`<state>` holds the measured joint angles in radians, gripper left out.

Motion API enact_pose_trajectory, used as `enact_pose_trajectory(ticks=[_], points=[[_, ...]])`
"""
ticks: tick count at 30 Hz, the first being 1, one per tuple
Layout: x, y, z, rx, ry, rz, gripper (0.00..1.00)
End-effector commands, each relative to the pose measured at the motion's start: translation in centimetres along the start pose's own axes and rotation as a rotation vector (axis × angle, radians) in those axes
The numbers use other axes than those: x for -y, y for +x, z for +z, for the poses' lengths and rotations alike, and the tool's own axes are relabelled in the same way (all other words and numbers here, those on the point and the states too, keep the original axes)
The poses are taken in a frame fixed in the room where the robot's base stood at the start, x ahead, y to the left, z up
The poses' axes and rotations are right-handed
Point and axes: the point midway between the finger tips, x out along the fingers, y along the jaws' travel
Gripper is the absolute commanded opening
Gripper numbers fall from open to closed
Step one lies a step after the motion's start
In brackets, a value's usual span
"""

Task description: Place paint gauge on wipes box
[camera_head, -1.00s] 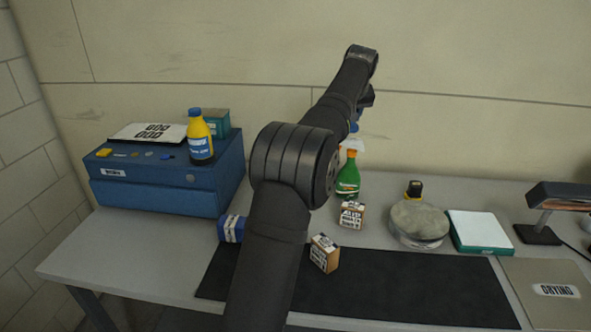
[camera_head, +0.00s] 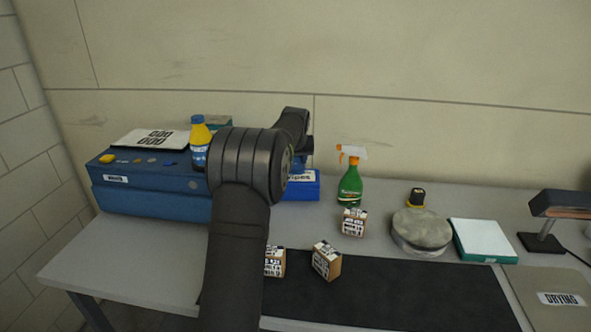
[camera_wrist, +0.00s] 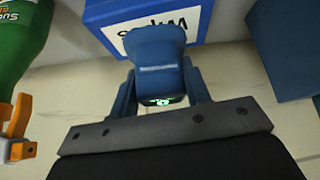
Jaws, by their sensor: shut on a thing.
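The paint gauge (camera_wrist: 158,68) is a dark blue device with a small lit green display. My gripper (camera_wrist: 160,92) is shut on it, one finger on each side. The wipes box (camera_wrist: 150,12) is blue with a white label, upside down in the wrist view. The gauge overlaps the label's edge there; I cannot tell its height above the box. In the head view the wipes box (camera_head: 304,187) stands at the back, right of the blue drawer unit, partly hidden by my arm. My gripper and the gauge are mostly hidden behind my arm there.
The blue drawer unit (camera_head: 150,203) stands left with a yellow bottle (camera_head: 199,150) on it. A green spray bottle (camera_head: 349,187) is right of the wipes box. A round tin (camera_head: 420,232) is further right.

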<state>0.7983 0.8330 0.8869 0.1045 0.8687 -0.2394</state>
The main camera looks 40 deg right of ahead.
Motion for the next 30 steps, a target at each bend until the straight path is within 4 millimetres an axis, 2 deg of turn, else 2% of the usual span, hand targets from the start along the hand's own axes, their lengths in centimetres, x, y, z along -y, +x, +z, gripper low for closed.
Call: enact_pose_trajectory(ticks=[8, 19, 20, 23, 30], points=[[0.1, 2.9, 1.9, 0.003, 0.000, 0.000, 0.18], [0.1, 3.3, 2.1, 0.001, -0.001, 0.000, 0.18], [0.1, 3.4, 2.1, 0.001, -0.001, 0.000, 0.45], [0.1, 3.3, 2.1, 0.001, -0.001, 0.000, 0.65], [0.1, 3.3, 2.1, 0.001, -0.001, 0.000, 0.65]])
